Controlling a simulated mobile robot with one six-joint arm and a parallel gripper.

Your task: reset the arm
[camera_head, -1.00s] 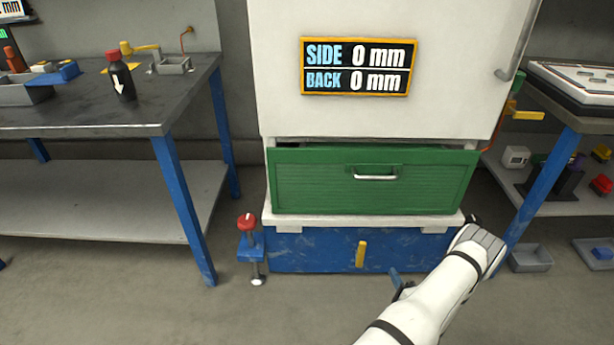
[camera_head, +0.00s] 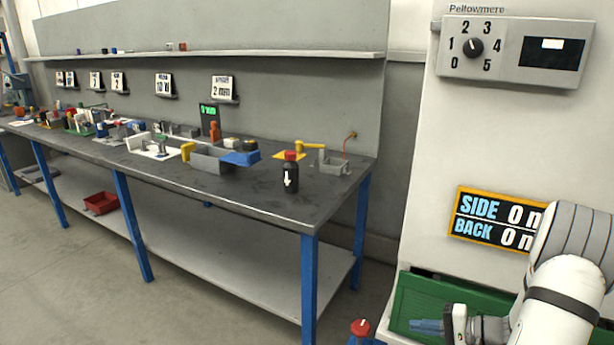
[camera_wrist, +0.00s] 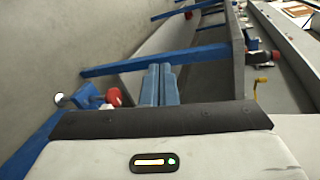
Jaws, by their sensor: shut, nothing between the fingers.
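My gripper (camera_head: 428,326) is at the lower right of the head view, in front of the green drawer (camera_head: 408,297) of the white cabinet. Its blue fingers point left and are shut together with nothing between them. The fingers also show at the middle of the wrist view (camera_wrist: 159,86). My white arm is raised at the right edge and covers part of the drawer and of the SIDE/BACK display (camera_head: 487,219).
A long grey workbench (camera_head: 255,206) with blue legs stands to the left, with a black bottle (camera_head: 290,176) near its right end. A red knob (camera_head: 360,327) stands low beside the cabinet. Floor in front of the bench is clear.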

